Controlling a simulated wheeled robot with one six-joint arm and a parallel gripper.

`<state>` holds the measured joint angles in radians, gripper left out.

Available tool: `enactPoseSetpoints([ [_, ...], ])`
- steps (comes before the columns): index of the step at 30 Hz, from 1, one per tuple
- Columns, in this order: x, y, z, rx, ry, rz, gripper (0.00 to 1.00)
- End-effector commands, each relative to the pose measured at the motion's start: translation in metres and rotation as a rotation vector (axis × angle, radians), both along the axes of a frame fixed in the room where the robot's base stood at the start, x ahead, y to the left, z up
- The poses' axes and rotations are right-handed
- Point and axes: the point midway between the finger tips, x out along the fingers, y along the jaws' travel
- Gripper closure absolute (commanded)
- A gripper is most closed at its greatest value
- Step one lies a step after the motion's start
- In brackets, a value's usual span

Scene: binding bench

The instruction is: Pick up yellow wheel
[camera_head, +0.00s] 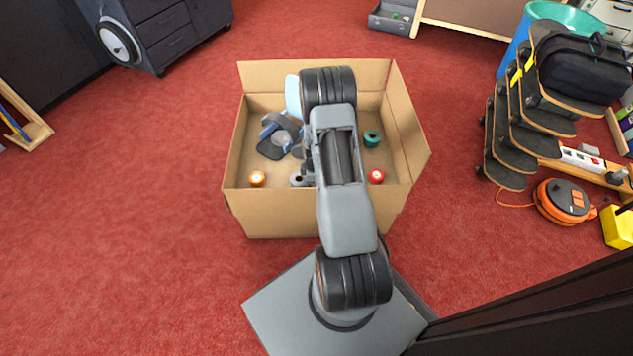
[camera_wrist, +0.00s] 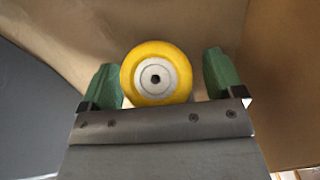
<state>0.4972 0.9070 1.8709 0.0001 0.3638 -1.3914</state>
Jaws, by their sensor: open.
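The yellow wheel (camera_wrist: 155,73), with a white hub and a dark centre hole, shows in the wrist view. The lower edge of the wheel is hidden by the gripper body. In the head view my arm covers the middle of the cardboard box (camera_head: 290,222), and the fingers cannot be made out. An orange-yellow wheel (camera_head: 257,179) lies in the box's front left; I cannot tell whether it is the same wheel.
The box also holds a red wheel (camera_head: 376,176), a green wheel (camera_head: 371,138) and some grey and blue items. Cardboard walls (camera_wrist: 285,75) stand close to my gripper. Skateboards (camera_head: 510,150) and an orange cable reel (camera_head: 565,200) are at the right. Red carpet left of the box is clear.

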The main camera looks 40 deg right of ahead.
Motion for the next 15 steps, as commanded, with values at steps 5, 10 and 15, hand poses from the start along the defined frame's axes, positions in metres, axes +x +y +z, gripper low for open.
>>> enactPoseSetpoints([
  [5,0.0002,-0.0001,0.0011,-0.001,-0.001,0.000,0.20],
  [10,0.0002,-0.0001,0.0012,-0.001,-0.001,0.000,0.37],
  [15,0.0002,-0.0001,0.0012,-0.001,-0.001,0.000,0.53],
])
